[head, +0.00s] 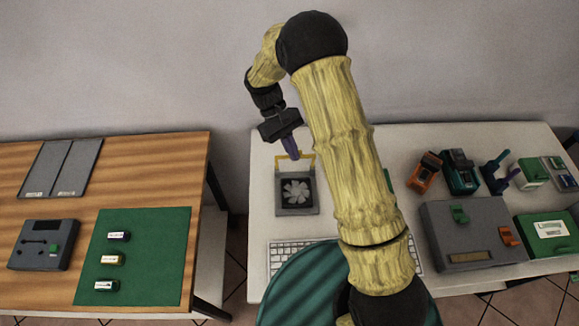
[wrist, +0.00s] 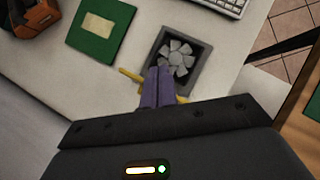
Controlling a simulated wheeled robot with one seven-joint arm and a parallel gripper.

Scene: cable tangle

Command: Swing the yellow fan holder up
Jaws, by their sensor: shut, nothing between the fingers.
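The yellow fan holder (head: 309,155) is a thin yellow frame at the back edge of a grey fan box (head: 297,211). In the head view it stands raised behind the box. In the wrist view the yellow holder (wrist: 131,76) shows on both sides of my fingers, which hide its middle. The fan (wrist: 175,58) lies uncovered in its square box. My gripper (head: 293,154) has purple fingers, shut and empty, pointing down at the holder. In the wrist view the fingers (wrist: 157,80) overlap the holder; I cannot tell whether they touch it.
A keyboard (head: 300,252) lies in front of the fan box, and a green board (wrist: 101,31) lies beside it. Several devices, including an orange one (head: 425,171) and a grey box (head: 470,240), fill the white table's right side. A wooden table (head: 150,165) stands at left across a gap.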

